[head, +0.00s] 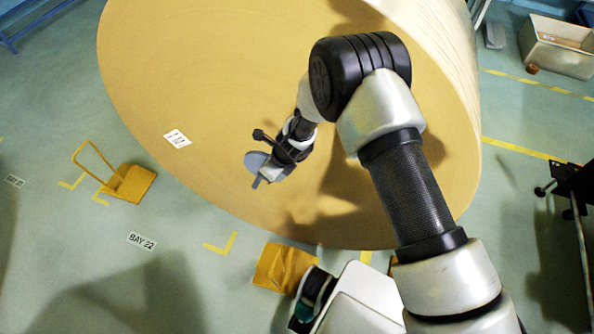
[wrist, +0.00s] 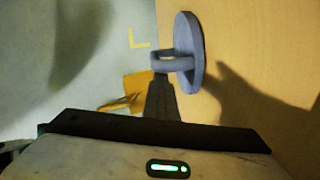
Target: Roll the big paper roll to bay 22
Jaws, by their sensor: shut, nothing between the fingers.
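The big paper roll (head: 215,80) is tan and fills the upper middle of the head view, its broad flat face towards me. A small white label (head: 177,139) is on that face. In the wrist view the roll (wrist: 255,45) fills the right side. My gripper (head: 264,171) is shut and empty in front of the face, low and left of my elbow. A round grey pad (wrist: 190,52) at its tip is close to the face; I cannot tell whether it touches. The floor sign "BAY 22" (head: 141,241) lies left of the roll, near a yellow corner mark (head: 222,244).
A yellow platform cart (head: 131,184) with an upright handle stands left of the roll, by more yellow floor marks (head: 72,182). A yellow-orange object (head: 274,268) lies at the roll's near lower edge. A pale bin (head: 556,46) stands far right. Floor around the bay sign looks clear.

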